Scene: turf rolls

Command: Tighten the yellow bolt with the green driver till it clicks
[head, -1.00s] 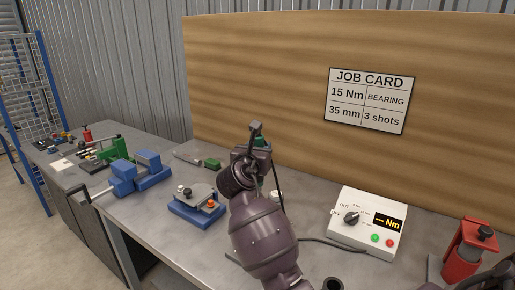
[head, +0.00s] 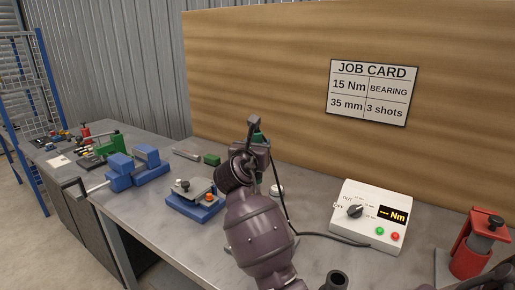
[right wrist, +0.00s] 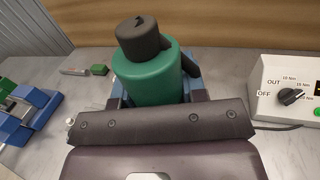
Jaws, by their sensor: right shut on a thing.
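The green driver (right wrist: 150,78), with a dark cap on top, stands up in my right gripper in the right wrist view. In the head view only a bit of its green (head: 257,138) shows at my right gripper (head: 255,148). The gripper is shut on the driver, above the bench and right of the blue fixture (head: 192,208). The fixture carries a grey plate with an orange knob (head: 209,197) and a dark knob (head: 184,186). I cannot make out a yellow bolt. The driver's lower end is hidden. My left gripper is not in view.
A white control box (head: 351,230) with a dial and "Nm" display stands on the right. A cable runs along the bench beside it. A red stand (head: 471,250) is at far right, a blue vise (head: 135,170) at left. A board closes the back.

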